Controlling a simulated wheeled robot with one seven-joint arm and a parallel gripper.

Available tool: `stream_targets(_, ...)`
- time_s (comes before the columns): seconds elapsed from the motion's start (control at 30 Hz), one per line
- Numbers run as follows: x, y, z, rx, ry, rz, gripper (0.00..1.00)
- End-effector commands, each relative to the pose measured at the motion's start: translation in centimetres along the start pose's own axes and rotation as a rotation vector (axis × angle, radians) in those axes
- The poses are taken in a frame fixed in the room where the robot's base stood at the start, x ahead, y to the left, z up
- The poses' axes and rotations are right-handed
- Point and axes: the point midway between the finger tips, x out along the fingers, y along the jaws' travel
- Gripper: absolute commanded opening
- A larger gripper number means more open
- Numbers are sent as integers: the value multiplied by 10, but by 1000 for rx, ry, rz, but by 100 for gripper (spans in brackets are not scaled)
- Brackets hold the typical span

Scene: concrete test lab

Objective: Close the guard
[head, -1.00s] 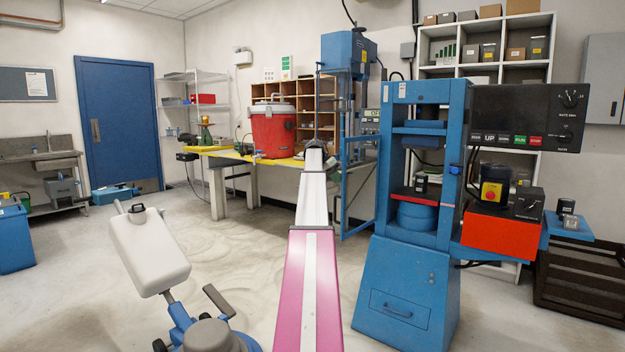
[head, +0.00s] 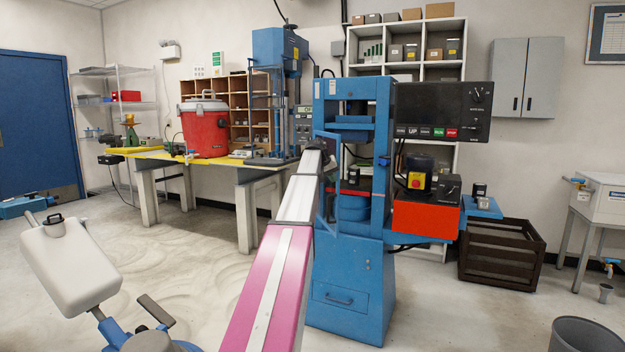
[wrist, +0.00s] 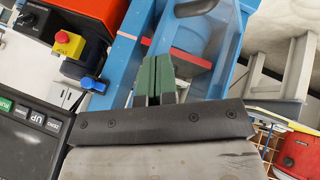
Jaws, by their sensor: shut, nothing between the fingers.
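The blue press (head: 352,262) stands right of centre in the head view. Its guard, a blue-framed door (head: 332,228), hangs at the press's left front side, swung out from the opening and partly hidden by my arm. My gripper (head: 320,146) is at the end of my outstretched arm, close to the guard's frame; I cannot tell whether they touch. In the wrist view, the green fingers (wrist: 153,80) are together and empty, in front of the press's blue framework (wrist: 120,62). Which blue bar there belongs to the guard is unclear.
A control box (head: 440,112) and a red box (head: 425,218) with an emergency stop jut out from the press's right side. A yellow-topped bench (head: 150,156) stands behind on the left. A floor machine (head: 72,265) stands at front left. A brown crate (head: 500,254) is at right.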

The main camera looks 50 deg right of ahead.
Motion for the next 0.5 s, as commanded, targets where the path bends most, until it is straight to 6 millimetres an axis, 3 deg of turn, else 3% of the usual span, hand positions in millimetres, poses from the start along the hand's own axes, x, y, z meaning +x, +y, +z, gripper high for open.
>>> stream_targets(0.03, 11, 17, -4, -30, 17, -17, 0)
stream_targets(0.2, 42, 59, -21, -150, 81, -81, 0)
stream_targets(0.5, 86, 109, -54, -281, 149, -150, 0)
